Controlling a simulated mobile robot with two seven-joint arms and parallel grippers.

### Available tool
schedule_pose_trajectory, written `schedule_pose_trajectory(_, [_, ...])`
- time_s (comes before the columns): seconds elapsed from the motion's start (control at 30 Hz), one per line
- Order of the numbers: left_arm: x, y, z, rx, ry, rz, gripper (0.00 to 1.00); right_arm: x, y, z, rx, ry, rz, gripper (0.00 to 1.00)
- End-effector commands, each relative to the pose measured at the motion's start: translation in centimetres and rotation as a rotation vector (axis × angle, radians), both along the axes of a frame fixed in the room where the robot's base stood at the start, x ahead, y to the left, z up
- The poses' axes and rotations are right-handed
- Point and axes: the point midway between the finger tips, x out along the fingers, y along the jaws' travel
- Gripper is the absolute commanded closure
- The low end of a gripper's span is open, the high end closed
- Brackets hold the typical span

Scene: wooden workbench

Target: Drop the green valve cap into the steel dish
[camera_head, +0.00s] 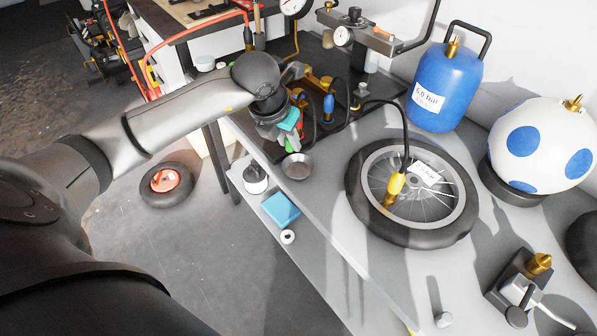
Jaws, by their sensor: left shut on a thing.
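My left gripper (290,133) reaches in from the left and points down over the near edge of the bench. It is shut on the green valve cap (290,145), a small green bit at its fingertips, mostly hidden by the gripper. The steel dish (297,167) is a small round grey bowl on the bench, just below the gripper in the picture. The dish looks empty. The cap appears above and slightly left of the dish; the height gap is hard to tell. My right gripper is not in view.
A spoked wheel (356,191) with a yellow-ended hose lies right of the dish. A blue tank (445,90) and a spotted white ball (545,143) stand behind. Hoses and brass fittings crowd behind the gripper. A blue box (281,209) sits on the lower shelf.

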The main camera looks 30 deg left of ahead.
Motion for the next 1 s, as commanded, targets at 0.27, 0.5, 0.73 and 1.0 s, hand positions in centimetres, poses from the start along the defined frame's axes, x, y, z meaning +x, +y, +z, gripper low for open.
schedule_pose_trajectory(0.27, [0.01,-0.01,-1.96,0.000,-0.001,-0.001,1.00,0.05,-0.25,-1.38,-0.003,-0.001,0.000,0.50])
schedule_pose_trajectory(0.5, [0.01,-0.01,-1.86,0.001,-0.001,-0.002,0.67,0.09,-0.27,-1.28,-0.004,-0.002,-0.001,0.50])
schedule_pose_trajectory(0.73, [0.01,-0.02,-1.86,0.001,-0.001,-0.002,0.41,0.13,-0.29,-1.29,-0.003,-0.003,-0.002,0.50])
schedule_pose_trajectory(1.0, [0.00,-0.01,-1.83,0.001,-0.001,-0.002,0.38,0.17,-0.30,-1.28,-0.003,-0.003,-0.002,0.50])
